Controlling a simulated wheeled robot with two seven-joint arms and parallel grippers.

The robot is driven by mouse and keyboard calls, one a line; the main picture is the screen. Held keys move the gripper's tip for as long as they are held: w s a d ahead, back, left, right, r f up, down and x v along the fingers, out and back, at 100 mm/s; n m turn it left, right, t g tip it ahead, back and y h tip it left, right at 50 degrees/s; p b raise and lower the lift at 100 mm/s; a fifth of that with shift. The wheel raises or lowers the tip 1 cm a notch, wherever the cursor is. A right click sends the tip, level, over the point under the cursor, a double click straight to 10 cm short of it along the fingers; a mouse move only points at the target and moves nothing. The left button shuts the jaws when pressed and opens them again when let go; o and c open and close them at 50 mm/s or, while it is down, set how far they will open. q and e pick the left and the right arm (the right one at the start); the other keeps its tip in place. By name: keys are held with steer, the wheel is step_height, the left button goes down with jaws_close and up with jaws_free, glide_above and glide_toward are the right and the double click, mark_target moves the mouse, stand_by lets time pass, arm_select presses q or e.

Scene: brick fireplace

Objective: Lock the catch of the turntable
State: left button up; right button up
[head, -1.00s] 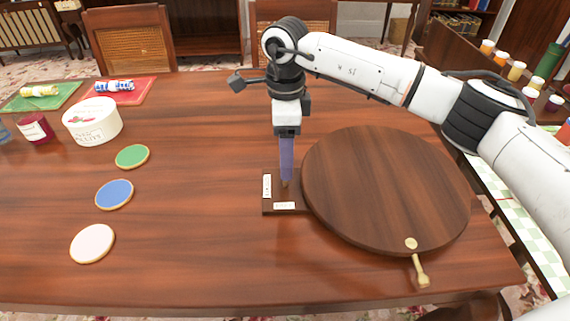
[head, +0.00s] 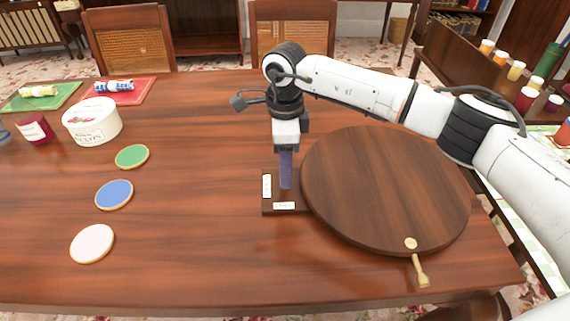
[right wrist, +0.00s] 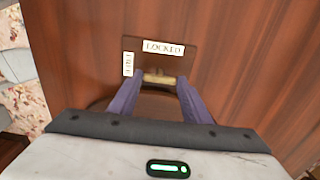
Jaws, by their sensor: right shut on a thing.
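The round dark wooden turntable (head: 385,190) lies on the table's right half. A small dark catch block (head: 295,209) sits at its left edge, with two white labels. In the right wrist view the label reading LOCKED (right wrist: 163,47) is at the top and the label reading FREE (right wrist: 128,63) is at the left. A brass catch piece (right wrist: 159,79) lies between the purple fingers of my right gripper (right wrist: 160,82). My right gripper, pointing down over the block in the head view (head: 286,186), is shut on this piece. The catch's exact setting is unclear. My left gripper is out of view.
A brass handle (head: 421,272) sticks out at the turntable's front edge. White, blue and green discs (head: 114,194) lie at the left, near a round white box (head: 92,122). Paint jars (head: 516,71) stand at the far right. The table between discs and block is clear.

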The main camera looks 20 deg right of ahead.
steer(key=m, duration=0.4)
steer(key=shift+m, duration=0.3)
steer(key=m, duration=0.4)
steer(key=shift+r+m, duration=0.1)
steer(key=shift+m, duration=0.2)
steer(key=m+p, duration=0.1)
steer(key=m, duration=0.3)
steer(key=shift+m, duration=0.3)
steer(key=shift+m+p, duration=0.3)
steer(key=shift+m, duration=1.8)
steer(key=shift+w, duration=0.1)
steer(key=o, duration=1)
steer(key=shift+o, duration=0.2)
